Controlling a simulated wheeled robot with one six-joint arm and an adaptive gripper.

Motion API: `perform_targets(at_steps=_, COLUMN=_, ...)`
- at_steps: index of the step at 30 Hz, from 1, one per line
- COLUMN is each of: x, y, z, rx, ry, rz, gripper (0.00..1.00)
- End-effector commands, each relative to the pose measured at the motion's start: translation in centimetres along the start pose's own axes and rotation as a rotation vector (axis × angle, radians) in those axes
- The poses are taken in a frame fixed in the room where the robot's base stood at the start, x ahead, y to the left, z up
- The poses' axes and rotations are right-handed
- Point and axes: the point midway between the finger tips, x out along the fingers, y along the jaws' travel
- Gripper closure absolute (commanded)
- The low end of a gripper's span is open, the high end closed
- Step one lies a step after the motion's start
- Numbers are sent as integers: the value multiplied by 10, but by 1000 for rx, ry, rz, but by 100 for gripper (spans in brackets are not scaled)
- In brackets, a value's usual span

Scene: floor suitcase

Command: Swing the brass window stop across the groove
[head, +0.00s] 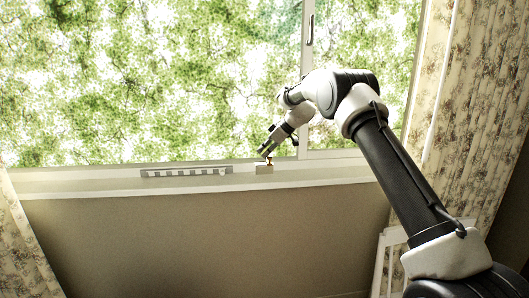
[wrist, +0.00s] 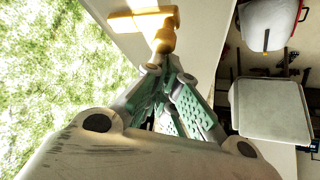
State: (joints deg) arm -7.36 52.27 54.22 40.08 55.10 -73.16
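The brass window stop (head: 269,160) is a small golden piece on a pale block (head: 264,169) on the window sill. In the wrist view the stop (wrist: 162,38) is yellow and sits just beyond my fingertips. My gripper (head: 266,153) points down at the stop from above. In the wrist view the green-padded fingers of my gripper (wrist: 166,72) come close together at the stop's near end. Whether they touch or clasp it is unclear. A pale strip with dark slots (head: 187,172) lies along the sill to the left. I cannot make out the groove clearly.
The window frame's upright (head: 306,75) stands behind my gripper. Patterned curtains hang on the right (head: 480,110) and far left (head: 25,245). A white frame-like object (head: 388,258) stands low at right. The sill (head: 95,184) is clear left of the slotted strip.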

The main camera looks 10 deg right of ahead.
Motion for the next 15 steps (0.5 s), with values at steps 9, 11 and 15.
perform_targets(at_steps=9, x=-28, y=1, z=2, rx=1, ry=-2, rz=2, gripper=100)
perform_targets(at_steps=11, x=-41, y=1, z=1, rx=1, ry=-1, rz=3, gripper=100)
perform_targets(at_steps=15, x=-72, y=1, z=0, rx=0, ry=-1, rz=3, gripper=100)
